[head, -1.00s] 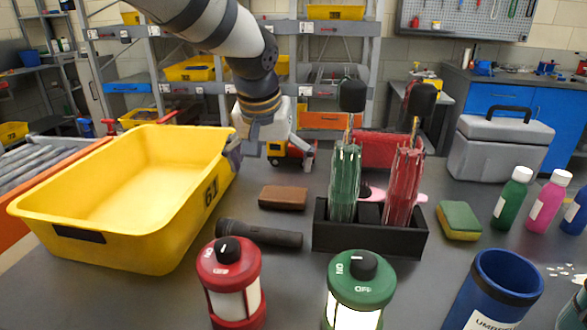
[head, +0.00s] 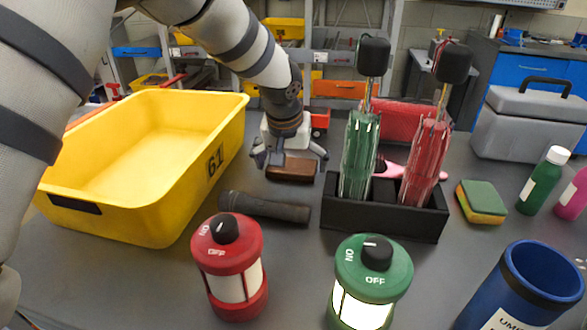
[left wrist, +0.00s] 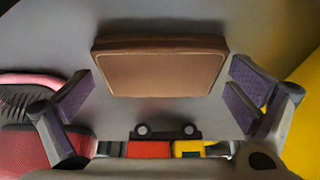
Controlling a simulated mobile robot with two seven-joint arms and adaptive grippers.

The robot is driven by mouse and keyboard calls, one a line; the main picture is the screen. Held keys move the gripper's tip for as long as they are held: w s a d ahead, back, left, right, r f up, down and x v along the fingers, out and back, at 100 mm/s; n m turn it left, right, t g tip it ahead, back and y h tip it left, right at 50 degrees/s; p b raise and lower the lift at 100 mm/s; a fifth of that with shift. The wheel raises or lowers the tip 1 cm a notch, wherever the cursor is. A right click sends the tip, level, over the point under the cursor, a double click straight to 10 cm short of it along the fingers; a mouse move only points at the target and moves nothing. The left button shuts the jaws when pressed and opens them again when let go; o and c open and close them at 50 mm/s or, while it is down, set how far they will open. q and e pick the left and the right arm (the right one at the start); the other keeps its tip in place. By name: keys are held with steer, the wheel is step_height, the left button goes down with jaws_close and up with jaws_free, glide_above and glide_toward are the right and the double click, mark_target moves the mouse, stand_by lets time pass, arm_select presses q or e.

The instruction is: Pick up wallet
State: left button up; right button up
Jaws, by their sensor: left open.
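The brown wallet (head: 291,170) lies flat on the grey table, between the yellow bin and the black umbrella stand. In the left wrist view the wallet (left wrist: 160,66) is seen whole, centred ahead of the fingers. My left gripper (head: 291,158) is open, just behind and above the wallet in the head view. In the left wrist view its fingers (left wrist: 160,90) are spread wide, one to each side of the wallet, with nothing between them gripped. My right gripper is not in view.
The yellow bin (head: 70,205) stands left. A dark flashlight (head: 265,207) lies in front of the wallet. The black stand (head: 385,216) with green and red umbrellas is right. Red (head: 230,270) and green (head: 371,280) lanterns stand in front. A toy truck (left wrist: 165,148) is behind.

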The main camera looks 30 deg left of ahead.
arm_select(q)
steer(key=shift+r, duration=0.25)
steer(key=c, duration=1)
